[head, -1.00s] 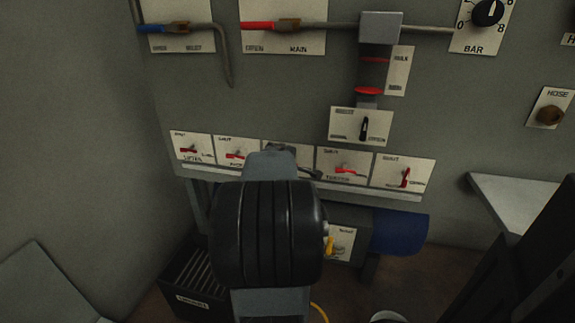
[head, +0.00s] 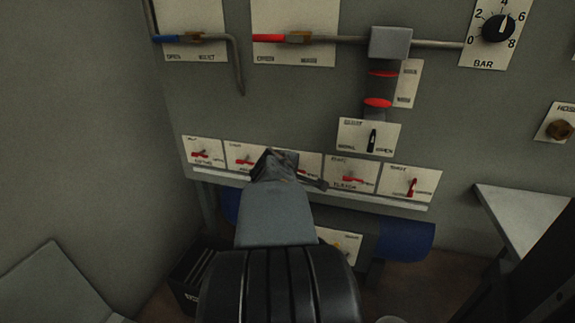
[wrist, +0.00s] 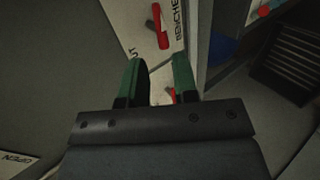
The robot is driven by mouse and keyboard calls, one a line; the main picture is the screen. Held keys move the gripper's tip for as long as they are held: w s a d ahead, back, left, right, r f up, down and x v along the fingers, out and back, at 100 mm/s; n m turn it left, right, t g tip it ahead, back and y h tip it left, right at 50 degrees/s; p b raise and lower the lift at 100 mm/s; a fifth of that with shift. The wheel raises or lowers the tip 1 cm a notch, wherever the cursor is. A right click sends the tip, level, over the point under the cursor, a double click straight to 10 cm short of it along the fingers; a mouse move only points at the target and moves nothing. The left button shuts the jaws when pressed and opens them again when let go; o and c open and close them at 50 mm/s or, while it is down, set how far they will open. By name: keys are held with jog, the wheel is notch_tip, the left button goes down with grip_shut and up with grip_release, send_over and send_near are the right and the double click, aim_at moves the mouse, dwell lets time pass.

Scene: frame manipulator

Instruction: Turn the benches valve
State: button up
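The benches valve is a small red lever (wrist: 160,27) on a white plate marked "BENCHE…" in the wrist view, just beyond my fingertips. My gripper (wrist: 160,75) is open, its two green fingers apart. A bit of another red part (wrist: 172,95) shows between the fingers, close to the gripper body. In the head view my gripper (head: 293,172) is in front of the middle of a row of red levers on white plates and partly covers the middle plate. The plate lettering is too small there to tell which is the benches one. I see no clear contact with any lever.
A ledge (head: 390,203) runs under the row. Above are a small black switch (head: 372,141), pipes and a pressure dial (head: 498,27). A blue cylinder (head: 405,240) lies below. A grey surface (head: 520,215) juts out at right.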

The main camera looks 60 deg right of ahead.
jog(key=shift+p+v, duration=0.5)
jog(key=shift+v, duration=1.55)
